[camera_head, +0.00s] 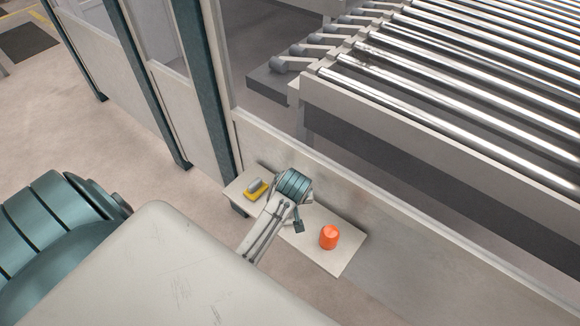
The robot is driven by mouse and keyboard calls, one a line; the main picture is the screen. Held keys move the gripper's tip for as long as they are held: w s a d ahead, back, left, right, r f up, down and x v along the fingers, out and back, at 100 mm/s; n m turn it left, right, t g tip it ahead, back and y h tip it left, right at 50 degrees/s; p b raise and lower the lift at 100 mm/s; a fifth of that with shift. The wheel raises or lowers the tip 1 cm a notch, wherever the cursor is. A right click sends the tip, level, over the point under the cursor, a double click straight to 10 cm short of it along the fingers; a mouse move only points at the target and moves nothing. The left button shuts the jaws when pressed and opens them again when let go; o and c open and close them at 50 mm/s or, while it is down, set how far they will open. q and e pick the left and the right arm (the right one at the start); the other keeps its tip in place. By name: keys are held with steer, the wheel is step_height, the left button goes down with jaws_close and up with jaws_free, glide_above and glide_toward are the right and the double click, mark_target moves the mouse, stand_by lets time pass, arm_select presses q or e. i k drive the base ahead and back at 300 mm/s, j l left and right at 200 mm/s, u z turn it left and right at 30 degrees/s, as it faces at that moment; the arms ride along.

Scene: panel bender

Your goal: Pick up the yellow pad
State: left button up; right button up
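The yellow pad (256,189) lies flat near the left end of a small pale bench (318,258). A grey block-like part sits on top of it. My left arm comes in from the left and reaches over the bench, with its teal ribbed wrist just right of the pad. My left gripper (298,222) shows only as a small dark part below the wrist, apart from the pad. Its fingertips are not clear, so I cannot tell whether it is open or shut. My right gripper is out of view.
An orange cylinder (329,237) stands on the bench, right of my wrist. A low pale wall (400,240) runs behind the bench, with a roller conveyor (450,75) beyond it. Teal posts (212,90) rise behind the pad. Open floor (70,120) is at left.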

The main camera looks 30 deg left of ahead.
mark_target(257, 187)
steer(key=u, duration=1.4)
